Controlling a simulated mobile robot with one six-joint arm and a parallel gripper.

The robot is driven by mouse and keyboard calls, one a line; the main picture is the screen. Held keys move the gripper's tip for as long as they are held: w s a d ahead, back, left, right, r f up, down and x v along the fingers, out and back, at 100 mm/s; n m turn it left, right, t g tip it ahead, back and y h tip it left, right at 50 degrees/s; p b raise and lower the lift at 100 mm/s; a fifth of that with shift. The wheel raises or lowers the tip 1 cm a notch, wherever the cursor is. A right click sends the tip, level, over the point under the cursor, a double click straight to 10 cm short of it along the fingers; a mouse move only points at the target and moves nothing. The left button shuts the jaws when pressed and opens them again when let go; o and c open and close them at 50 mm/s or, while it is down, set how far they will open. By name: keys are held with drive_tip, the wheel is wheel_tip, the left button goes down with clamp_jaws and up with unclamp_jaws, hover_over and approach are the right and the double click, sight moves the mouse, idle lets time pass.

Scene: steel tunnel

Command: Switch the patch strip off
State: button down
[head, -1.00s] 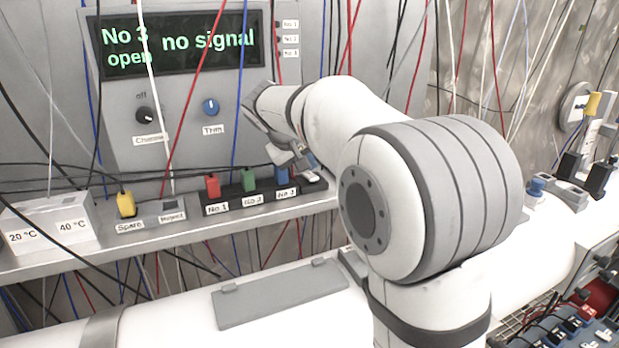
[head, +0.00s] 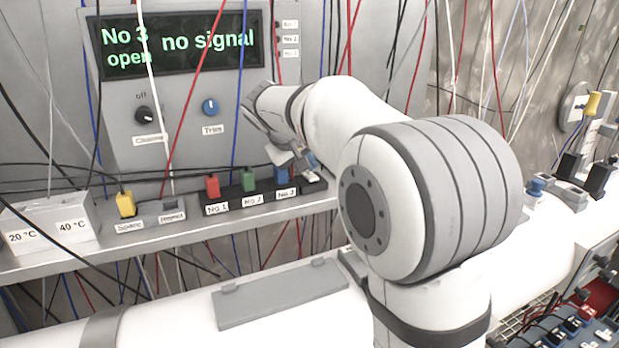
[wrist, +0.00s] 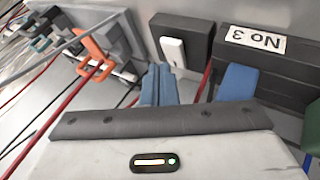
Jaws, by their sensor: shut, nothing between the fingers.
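The patch strip (head: 233,198) is a black block on the shelf with a red, a green and a blue plug, labelled No 1 to No 3. In the wrist view, its label No 3 (wrist: 255,40) and the blue plug (wrist: 237,82) show at the right. A white switch (wrist: 173,52) sits on the dark end block beside the label; I cannot tell its position. My gripper (wrist: 160,72) is shut and empty, its blue fingertips just short of the switch, with contact unclear. In the head view my arm partly hides that end of the strip.
The display (head: 180,42) reads "No 3 open, no signal". A yellow plug (head: 125,204) sits left of the strip, beside a 20/40 °C box (head: 48,226). Several loose cables hang across the shelf. An orange part (wrist: 95,48) lies left of my fingers in the wrist view.

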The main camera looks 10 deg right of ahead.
sight(307, 176)
drive_tip(key=shift+f+b, duration=0.45)
drive_tip(key=shift+s+f, duration=0.1)
drive_tip(key=shift+f, duration=0.05)
idle(0.7)
drive_tip(key=shift+w+r, duration=0.2)
drive_tip(key=shift+r, duration=0.25)
drive_tip(key=r+p, duration=0.4)
drive_tip(key=r, duration=0.1)
drive_tip(key=shift+w+r+p, duration=0.15)
drive_tip(key=shift+w+p, duration=0.2)
